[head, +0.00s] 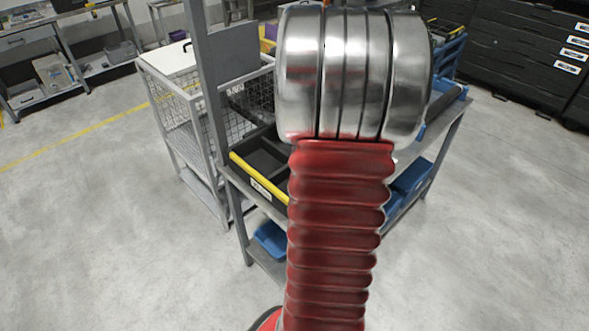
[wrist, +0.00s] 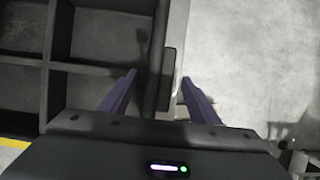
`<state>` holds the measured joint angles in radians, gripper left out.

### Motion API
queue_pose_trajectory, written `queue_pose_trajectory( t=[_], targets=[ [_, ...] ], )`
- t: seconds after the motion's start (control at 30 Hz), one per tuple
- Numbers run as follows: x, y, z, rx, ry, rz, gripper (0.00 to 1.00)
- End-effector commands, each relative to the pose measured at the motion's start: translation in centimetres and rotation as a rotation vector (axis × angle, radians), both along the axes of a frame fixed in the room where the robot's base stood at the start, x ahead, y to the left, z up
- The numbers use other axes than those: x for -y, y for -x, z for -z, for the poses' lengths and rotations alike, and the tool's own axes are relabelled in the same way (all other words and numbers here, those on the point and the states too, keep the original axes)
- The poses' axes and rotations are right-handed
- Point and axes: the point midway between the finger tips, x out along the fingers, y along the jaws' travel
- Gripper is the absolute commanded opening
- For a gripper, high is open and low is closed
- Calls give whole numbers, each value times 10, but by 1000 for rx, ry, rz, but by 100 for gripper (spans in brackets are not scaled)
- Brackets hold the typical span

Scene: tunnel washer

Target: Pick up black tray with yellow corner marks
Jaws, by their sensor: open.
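A black tray with compartments (wrist: 105,38) fills the left of the wrist view. Its right wall carries a raised black block (wrist: 167,78). I see no yellow corner marks on it. My gripper (wrist: 160,76) is open, with two purple fingers. The left finger is over a compartment, and the right finger is beyond the wall, over pale floor. The wall and block lie between the fingers, with no clear contact. In the head view, a black tray (head: 262,163) sits on a grey bench, partly hidden behind my red and silver arm, which also hides my gripper.
A grey post (head: 225,75) and a wire mesh cart (head: 178,112) stand left of the bench. Blue bins (head: 411,177) sit beneath it. Black drawers (head: 515,50) stand at back right.

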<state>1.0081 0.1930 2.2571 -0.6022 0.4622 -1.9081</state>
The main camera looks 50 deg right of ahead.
Motion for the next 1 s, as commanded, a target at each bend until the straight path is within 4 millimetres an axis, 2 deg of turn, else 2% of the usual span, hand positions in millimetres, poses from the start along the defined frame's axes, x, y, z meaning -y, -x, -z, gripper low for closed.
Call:
queue_pose_trajectory(
  t=[0.17, 0.9, 1.0],
  targets=[
    [0, 0, 2, 0, 0, 0, 55],
    [0, 0, 2, 0, 0, 0, 3],
    [0, -1, 1, 2, 1, 0, 3]
  ],
)
